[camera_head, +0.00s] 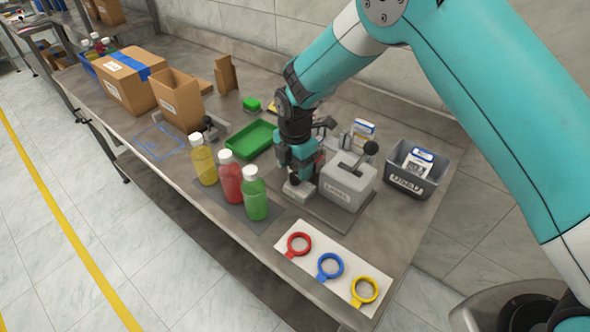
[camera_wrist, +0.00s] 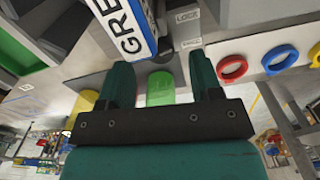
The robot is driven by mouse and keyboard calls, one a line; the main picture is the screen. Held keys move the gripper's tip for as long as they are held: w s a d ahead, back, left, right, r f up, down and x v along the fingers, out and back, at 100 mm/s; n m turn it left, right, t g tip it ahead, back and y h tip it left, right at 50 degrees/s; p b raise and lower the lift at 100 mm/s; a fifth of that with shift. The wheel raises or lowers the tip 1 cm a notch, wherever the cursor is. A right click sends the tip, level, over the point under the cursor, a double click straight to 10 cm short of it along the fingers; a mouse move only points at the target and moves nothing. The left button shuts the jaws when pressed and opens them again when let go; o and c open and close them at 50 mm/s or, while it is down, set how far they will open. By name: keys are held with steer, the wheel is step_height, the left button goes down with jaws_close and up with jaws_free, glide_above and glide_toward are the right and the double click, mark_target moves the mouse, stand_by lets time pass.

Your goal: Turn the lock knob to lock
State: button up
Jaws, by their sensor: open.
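The grey cap feeder (camera_head: 345,183) stands on the table at the right, with a white label on its front and a black ball-topped lever (camera_head: 371,148) on top. My gripper (camera_head: 300,172) is close to its left side, pointing down. In the wrist view my gripper (camera_wrist: 162,75) is open, its two dark green fingers apart. A small dark rounded part (camera_wrist: 162,54) shows between the fingertips; I cannot tell for sure whether it is the lock knob. Small lock-marking labels (camera_wrist: 187,17) show just beyond the right finger. The knob is not clear in the head view.
Yellow (camera_head: 203,162), red (camera_head: 229,178) and green (camera_head: 254,194) bottles stand left of my gripper. A white board (camera_head: 309,267) with red, blue and yellow rings lies in front. A green tray (camera_head: 249,139) is behind, a grey bin (camera_head: 428,187) at right, cardboard boxes (camera_head: 130,80) at far left.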

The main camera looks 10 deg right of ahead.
mark_target(295, 175)
steer(key=shift+f, duration=1.7)
steer(key=c, duration=0.9)
steer(key=shift+f+n+b, duration=0.15)
steer(key=shift+n+b, duration=0.2)
steer(key=shift+n, duration=0.35)
steer(key=n+b, duration=0.1)
steer(key=n, duration=0.2)
steer(key=shift+r, duration=0.2)
steer(key=o, duration=0.9)
